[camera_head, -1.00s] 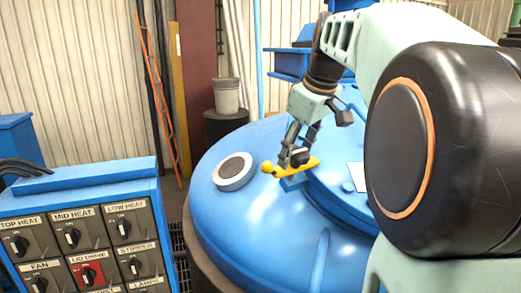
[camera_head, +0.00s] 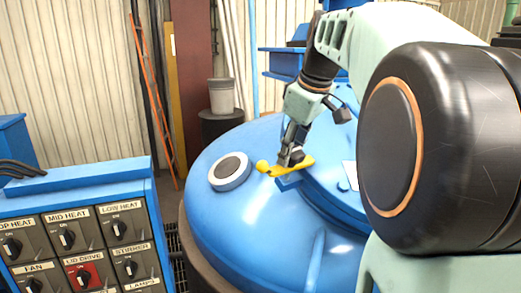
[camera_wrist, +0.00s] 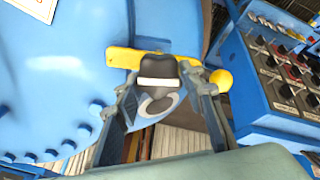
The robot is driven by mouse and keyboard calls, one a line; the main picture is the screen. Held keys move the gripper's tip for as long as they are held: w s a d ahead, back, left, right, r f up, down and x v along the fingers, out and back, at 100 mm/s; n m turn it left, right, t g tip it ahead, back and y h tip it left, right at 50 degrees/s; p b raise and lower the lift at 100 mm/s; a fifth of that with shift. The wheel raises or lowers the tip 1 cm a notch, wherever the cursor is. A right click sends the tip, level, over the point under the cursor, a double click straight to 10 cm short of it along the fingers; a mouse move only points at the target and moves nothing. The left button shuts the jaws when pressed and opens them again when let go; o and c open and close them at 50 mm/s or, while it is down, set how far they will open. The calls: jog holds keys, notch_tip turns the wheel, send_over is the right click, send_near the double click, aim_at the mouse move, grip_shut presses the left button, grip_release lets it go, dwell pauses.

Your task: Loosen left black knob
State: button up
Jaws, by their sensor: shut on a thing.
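The black knob (camera_wrist: 158,68) has a pale band and sits against a yellow bar in the wrist view. The bar (camera_wrist: 125,57) ends in a yellow ball (camera_wrist: 221,79). My gripper (camera_wrist: 160,82) is shut on the knob, with one finger at each side. In the head view my gripper (camera_head: 294,154) reaches down to the yellow bar (camera_head: 285,170) on the blue furnace lid (camera_head: 240,220). There its fingers largely hide the knob.
A control panel (camera_head: 75,235) with several switches stands at the left. A round port (camera_head: 230,170) sits on the lid beside the yellow bar. A bucket (camera_head: 222,96) stands behind. Several bolts (camera_wrist: 67,147) line the lid's edge.

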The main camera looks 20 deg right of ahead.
jog(key=n+b, duration=0.1)
jog(key=n, duration=0.5)
jog(key=shift+a, duration=0.15)
jog(key=n, duration=0.6)
jog(key=shift+s+n, duration=0.25)
jog(key=shift+n, duration=0.05)
jog(key=o, duration=1.2)
jog(key=shift+f, duration=0.1)
jog(key=v, duration=1.2)
jog(key=shift+w, duration=0.2)
